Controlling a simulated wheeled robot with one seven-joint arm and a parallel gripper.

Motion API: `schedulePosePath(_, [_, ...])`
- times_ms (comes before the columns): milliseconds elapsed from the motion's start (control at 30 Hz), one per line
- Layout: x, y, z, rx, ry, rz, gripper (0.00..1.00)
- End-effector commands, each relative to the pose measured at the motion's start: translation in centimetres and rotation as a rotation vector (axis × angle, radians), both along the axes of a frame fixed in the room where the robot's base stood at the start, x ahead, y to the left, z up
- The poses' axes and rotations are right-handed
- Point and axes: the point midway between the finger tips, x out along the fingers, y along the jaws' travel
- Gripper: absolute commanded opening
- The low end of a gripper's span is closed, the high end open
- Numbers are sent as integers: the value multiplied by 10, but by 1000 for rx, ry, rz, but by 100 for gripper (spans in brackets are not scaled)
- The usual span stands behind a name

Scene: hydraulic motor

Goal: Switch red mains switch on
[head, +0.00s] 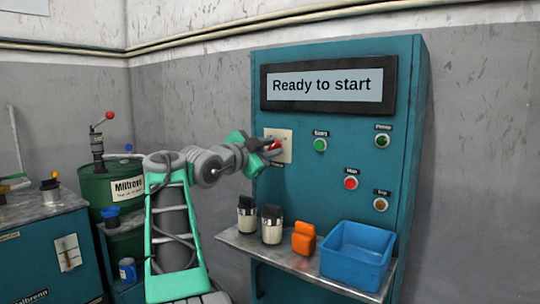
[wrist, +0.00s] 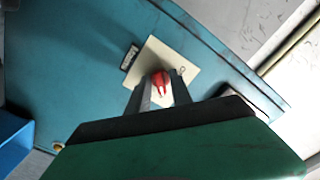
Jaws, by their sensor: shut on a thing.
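The red mains switch (head: 275,145) sits on a cream square plate (head: 285,153) at the upper left of the teal cabinet's front. My gripper (head: 264,146) reaches it from the left in the head view. In the wrist view the red switch (wrist: 160,83) lies between the two fingers of my gripper (wrist: 161,90), which are shut on it. The cabinet's display (head: 325,85) reads "Ready to start".
Green buttons (head: 320,145) and a red button (head: 351,183) are on the panel right of the switch. Below, a shelf (head: 290,268) holds two jars (head: 271,226), an orange item (head: 303,238) and a blue bin (head: 356,254). A green drum (head: 108,190) stands at the left.

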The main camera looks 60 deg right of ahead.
Motion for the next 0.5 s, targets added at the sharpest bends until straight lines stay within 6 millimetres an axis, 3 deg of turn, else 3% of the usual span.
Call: schedulePosePath(500, [0, 0, 0, -6, -42, -1, 0])
